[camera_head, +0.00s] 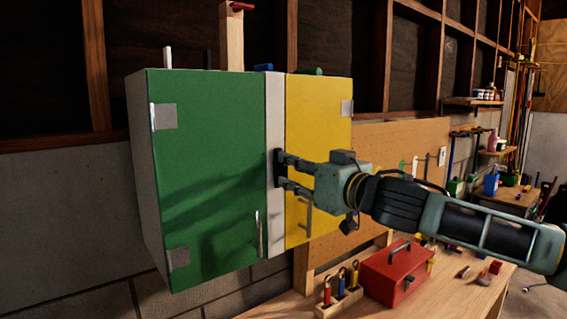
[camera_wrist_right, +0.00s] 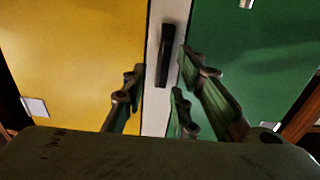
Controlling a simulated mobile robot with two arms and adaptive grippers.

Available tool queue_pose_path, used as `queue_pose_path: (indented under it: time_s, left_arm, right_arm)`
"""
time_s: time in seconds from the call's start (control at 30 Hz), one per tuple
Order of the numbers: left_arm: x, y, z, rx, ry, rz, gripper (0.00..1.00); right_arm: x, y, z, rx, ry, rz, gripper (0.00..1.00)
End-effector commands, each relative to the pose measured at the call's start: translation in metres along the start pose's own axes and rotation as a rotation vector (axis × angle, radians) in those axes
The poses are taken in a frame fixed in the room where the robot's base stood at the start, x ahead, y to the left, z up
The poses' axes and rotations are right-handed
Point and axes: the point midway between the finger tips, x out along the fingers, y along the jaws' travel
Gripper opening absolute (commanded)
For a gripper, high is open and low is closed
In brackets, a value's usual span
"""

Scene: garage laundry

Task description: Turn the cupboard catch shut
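The cupboard has a green door (camera_head: 207,180) on the left and a yellow door (camera_head: 320,120) on the right, both flat in its front. Between them runs a pale grey strip (camera_head: 276,105). The black catch (camera_head: 277,169), a narrow bar, stands upright on this strip. In the right wrist view the catch (camera_wrist_right: 166,52) appears ahead, between the lines of the fingers. My right gripper (camera_head: 283,171) is open at the catch, one finger above the other. Contact with the catch cannot be told. My left gripper is not in view.
Door handles stand on the green door (camera_head: 259,233) and yellow door (camera_head: 308,218). Below right, a workbench (camera_head: 450,300) carries a red toolbox (camera_head: 398,272) and a wooden block (camera_head: 338,304) with coloured-handled tools. A pegboard (camera_head: 420,135) is behind my right arm.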

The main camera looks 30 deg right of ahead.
Motion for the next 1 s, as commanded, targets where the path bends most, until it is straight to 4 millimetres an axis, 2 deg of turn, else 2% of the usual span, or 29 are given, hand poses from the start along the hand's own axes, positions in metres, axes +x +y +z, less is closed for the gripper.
queue_pose_path:
  time_s: [0.1, 0.17, 0.6, 1.0]
  left_arm:
    - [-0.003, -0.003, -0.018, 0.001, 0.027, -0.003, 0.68]
    - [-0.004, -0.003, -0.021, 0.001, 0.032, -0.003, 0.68]
    - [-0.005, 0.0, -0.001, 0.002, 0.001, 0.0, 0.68]
    - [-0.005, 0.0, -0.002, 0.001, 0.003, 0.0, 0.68]
  right_arm:
    - [0.008, -0.001, 0.001, -0.005, -0.006, -0.002, 0.27]
    - [0.012, -0.003, 0.002, -0.005, -0.006, -0.007, 0.27]
    - [0.039, -0.004, 0.001, -0.004, -0.003, -0.009, 0.27]
    - [0.041, -0.005, 0.001, -0.001, -0.002, -0.011, 0.25]
